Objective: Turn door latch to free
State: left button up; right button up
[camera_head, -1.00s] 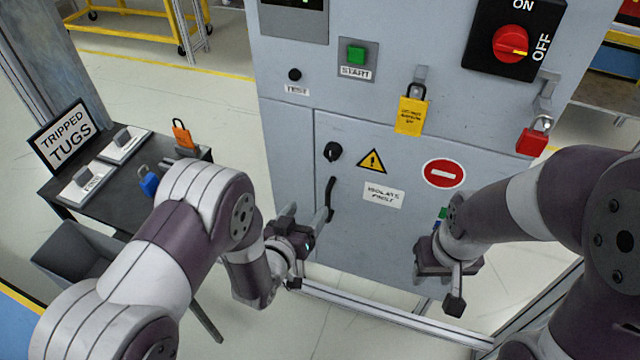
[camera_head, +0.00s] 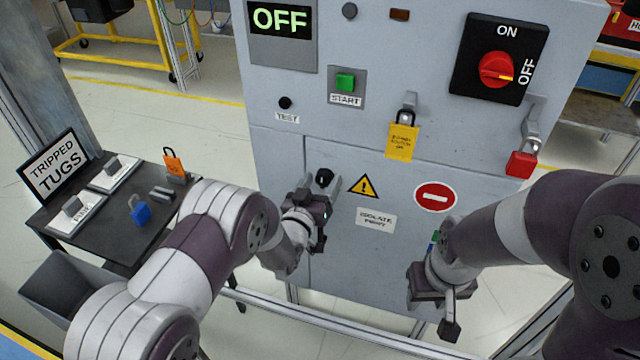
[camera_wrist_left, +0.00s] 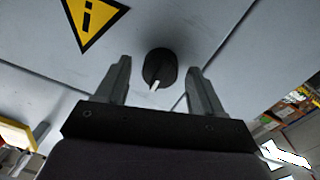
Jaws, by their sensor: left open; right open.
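The door latch is a black round knob (camera_head: 324,177) with a white pointer mark, on the grey cabinet door near its left edge. It also shows in the left wrist view (camera_wrist_left: 159,68), beyond and between my open fingers, with the pointer toward the lower left of that picture. My left gripper (camera_head: 325,188) is open in front of the latch and partly covers it in the head view. In the left wrist view my left gripper (camera_wrist_left: 157,85) holds nothing. I cannot tell whether the fingers touch the knob. My right gripper (camera_head: 450,305) is low in front of the cabinet, away from the latch.
The cabinet door carries a warning triangle (camera_head: 363,186) and a red no-entry sign (camera_head: 435,197). Above are a yellow padlock tag (camera_head: 403,141), a red padlock (camera_head: 521,163) and a rotary switch (camera_head: 496,69). A dark table (camera_head: 120,225) with padlocks stands at left.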

pick_arm(q)
jog(key=c, duration=1.1)
jog(key=shift+o, duration=0.2)
jog(key=shift+m, duration=0.3)
jog(key=m+b, duration=0.1)
jog(key=m, duration=0.2)
jog(key=shift+f, duration=0.1)
jog(key=m+b, duration=0.1)
jog(key=m, duration=0.4)
jog(key=shift+y+b, duration=0.35)
jog(key=shift+y, duration=0.05)
jog(key=m+b, duration=0.1)
jog(key=m, duration=0.3)
jog(key=shift+s+d, duration=0.1)
jog(key=m+b, duration=0.1)
jog(key=m, duration=0.3)
jog(key=shift+y, duration=0.3)
jog(key=shift+m, duration=0.4)
